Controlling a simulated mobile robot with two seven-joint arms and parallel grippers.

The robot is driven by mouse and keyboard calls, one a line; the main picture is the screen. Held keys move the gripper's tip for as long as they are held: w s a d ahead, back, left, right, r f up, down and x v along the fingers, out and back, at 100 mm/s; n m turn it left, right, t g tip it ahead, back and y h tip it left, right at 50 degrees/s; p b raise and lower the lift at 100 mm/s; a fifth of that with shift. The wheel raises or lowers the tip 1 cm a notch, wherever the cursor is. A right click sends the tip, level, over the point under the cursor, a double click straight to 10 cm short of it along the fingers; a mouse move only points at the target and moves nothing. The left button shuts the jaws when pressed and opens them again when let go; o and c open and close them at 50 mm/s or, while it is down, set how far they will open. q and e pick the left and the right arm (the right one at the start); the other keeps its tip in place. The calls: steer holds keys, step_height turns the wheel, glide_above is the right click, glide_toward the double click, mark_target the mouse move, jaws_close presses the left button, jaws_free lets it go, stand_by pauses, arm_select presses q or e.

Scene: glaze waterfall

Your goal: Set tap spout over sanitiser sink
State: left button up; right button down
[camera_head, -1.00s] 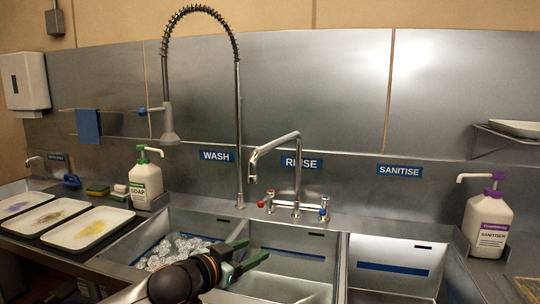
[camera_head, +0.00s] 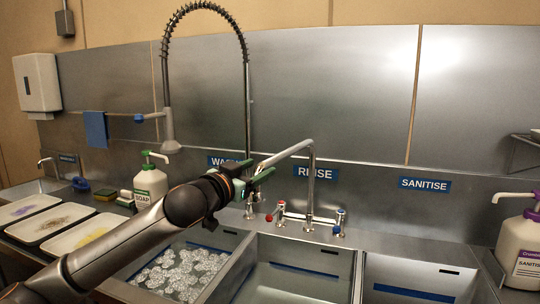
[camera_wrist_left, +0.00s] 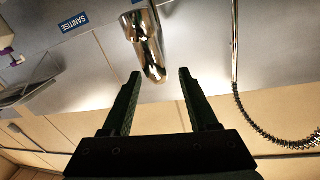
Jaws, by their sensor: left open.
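The chrome tap spout (camera_head: 288,152) rises from the mixer behind the rinse sink and reaches left and forward. My left gripper (camera_head: 262,176) is open at the spout's free end. In the left wrist view the spout's end (camera_wrist_left: 150,55) shows between the two fingertips (camera_wrist_left: 159,73), with a gap on either side. The sanitiser sink (camera_head: 415,280) is the right basin, below the SANITISE label (camera_head: 424,184). The spout is not over it. My right gripper is not in view.
The rinse sink (camera_head: 300,255) is in the middle. The wash sink (camera_head: 222,245) holds bubbly suds. A spring hose (camera_head: 205,8) arches above on the left. Red and blue tap handles (camera_head: 280,210) flank the spout's base. A sanitiser bottle (camera_head: 522,250) stands far right.

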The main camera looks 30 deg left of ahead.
mark_target(270, 163)
arm_select(q)
steer(key=w+p, duration=0.1)
steer(key=w, duration=0.3)
steer(key=shift+w+a, duration=0.15)
steer(key=shift+w, duration=0.95)
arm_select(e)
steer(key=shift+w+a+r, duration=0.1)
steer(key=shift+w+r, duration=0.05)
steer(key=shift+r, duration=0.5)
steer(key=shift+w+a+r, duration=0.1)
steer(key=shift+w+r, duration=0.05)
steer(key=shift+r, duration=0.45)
arm_select(q)
jaws_close()
steer(key=shift+f, duration=0.1)
